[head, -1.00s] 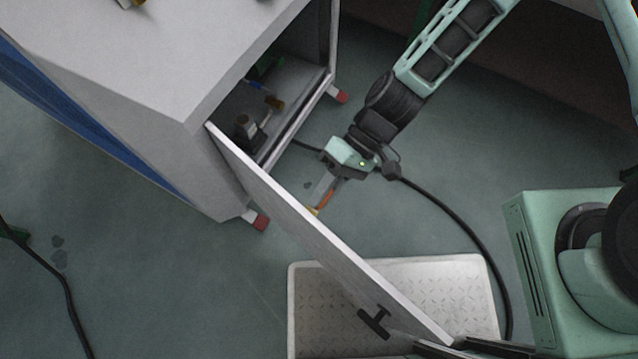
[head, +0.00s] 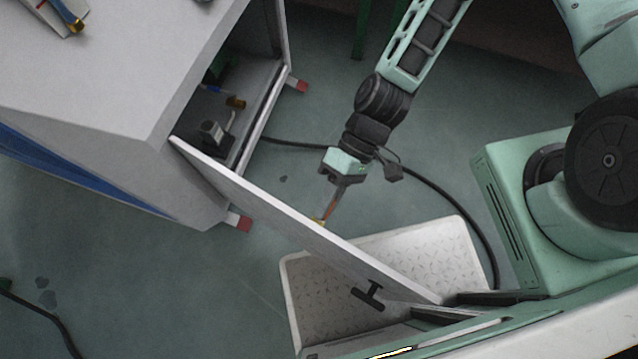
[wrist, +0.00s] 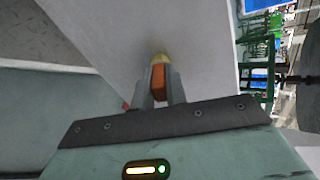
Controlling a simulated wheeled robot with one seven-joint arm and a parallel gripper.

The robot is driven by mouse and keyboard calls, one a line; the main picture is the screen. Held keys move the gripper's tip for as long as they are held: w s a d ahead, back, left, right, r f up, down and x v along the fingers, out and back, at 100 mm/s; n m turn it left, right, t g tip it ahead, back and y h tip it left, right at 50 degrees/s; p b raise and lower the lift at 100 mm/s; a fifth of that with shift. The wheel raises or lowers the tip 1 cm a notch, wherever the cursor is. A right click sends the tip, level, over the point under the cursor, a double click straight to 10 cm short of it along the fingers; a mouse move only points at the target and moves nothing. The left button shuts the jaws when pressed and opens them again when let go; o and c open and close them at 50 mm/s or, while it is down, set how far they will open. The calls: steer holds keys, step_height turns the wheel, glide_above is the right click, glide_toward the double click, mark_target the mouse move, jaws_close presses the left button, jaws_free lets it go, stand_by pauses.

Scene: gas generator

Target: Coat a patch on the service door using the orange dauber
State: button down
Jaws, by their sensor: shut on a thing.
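The service door (head: 262,200) is a light grey panel standing swung open from the cabinet, with a black T-handle (head: 368,295) on its outer side near the free end. My gripper (head: 332,203) is at the door's inner side, around the middle of its length. It is shut on the orange dauber (wrist: 158,82), whose handle shows between the fingers in the wrist view. The dauber's yellowish tip (wrist: 160,58) points at the plain door face (wrist: 185,30); I cannot tell whether it touches. In the head view the dauber (head: 328,213) shows only small. No coated patch is distinguishable.
The grey cabinet (head: 120,75) stands open at left, with several small items inside. A pale tread-plate step (head: 440,245) lies on the floor below the door. A black cable (head: 465,205) curves across the floor. A yellow-tipped tool (head: 72,18) lies on the cabinet top.

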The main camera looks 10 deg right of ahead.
steer(key=s+d, duration=0.1)
steer(key=s+d+p, duration=0.1)
steer(key=shift+s+d, duration=0.2)
steer(key=shift+s, duration=0.2)
steer(key=w+a+p, duration=0.1)
steer(key=w+a, duration=0.9)
steer(key=shift+a, duration=0.25)
stand_by(1.5)
steer(key=shift+w, duration=0.1)
steer(key=w+d, duration=0.4)
steer(key=shift+d, duration=0.15)
stand_by(0.3)
steer(key=shift+w, duration=0.15)
